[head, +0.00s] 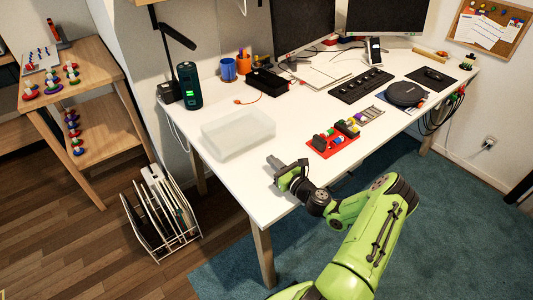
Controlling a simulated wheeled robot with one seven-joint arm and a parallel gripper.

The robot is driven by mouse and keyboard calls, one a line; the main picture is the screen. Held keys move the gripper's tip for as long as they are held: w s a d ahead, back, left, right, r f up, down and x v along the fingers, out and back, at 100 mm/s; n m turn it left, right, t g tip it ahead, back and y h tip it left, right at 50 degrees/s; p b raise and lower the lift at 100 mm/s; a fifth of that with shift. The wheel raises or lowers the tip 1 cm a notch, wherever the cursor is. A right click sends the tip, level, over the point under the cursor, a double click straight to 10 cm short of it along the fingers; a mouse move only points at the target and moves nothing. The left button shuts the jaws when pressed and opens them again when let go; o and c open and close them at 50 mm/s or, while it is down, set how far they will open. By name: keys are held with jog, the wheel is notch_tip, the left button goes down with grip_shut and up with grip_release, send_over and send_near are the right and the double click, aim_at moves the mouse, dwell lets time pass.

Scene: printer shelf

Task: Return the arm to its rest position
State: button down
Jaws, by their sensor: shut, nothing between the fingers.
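My green arm comes up from the bottom right of the head view. My gripper (274,162) is over the front left edge of the white desk (228,187). It is shut and holds nothing. It is just in front of a clear plastic tray (238,133) and left of a red mat (333,140) with small coloured objects on it. It looks apart from both. The height of the fingers over the desk is hard to tell.
A dark green cylinder (188,86) stands at the desk's back left. A wire rack (160,213) stands on the floor left of the desk. A wooden shelf (92,62) with coloured pieces is at far left. The blue carpet (455,205) to the right is clear.

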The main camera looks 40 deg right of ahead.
jog(key=shift+s+d, duration=0.1)
jog(key=shift+s, duration=1.65)
jog(key=a+r+n+g+y+p, duration=0.25)
jog(key=a+r+n+g, duration=0.25)
jog(key=a+n, duration=0.4)
jog(key=a+r+n+g+y+p, duration=0.1)
jog(key=a+r+n+g+y, duration=0.35)
jog(key=a+n, duration=0.45)
jog(key=s+a+r+n+g+h+p, duration=0.2)
jog(key=s+a+r+n+h, duration=0.15)
jog(key=s+r+n, duration=0.35)
jog(key=s+a+r+n+g+h+p, duration=0.2)
jog(key=s+a+r+n+h, duration=0.15)
jog(key=s+r+n, duration=0.4)
jog(key=s+r+n+t+h+p, duration=0.1)
jog(key=s+r+n, duration=0.2)
jog(key=s+r, duration=0.5)
jog(key=s, duration=0.2)
jog(key=shift+s+a, duration=0.15)
jog(key=shift+s, duration=0.25)
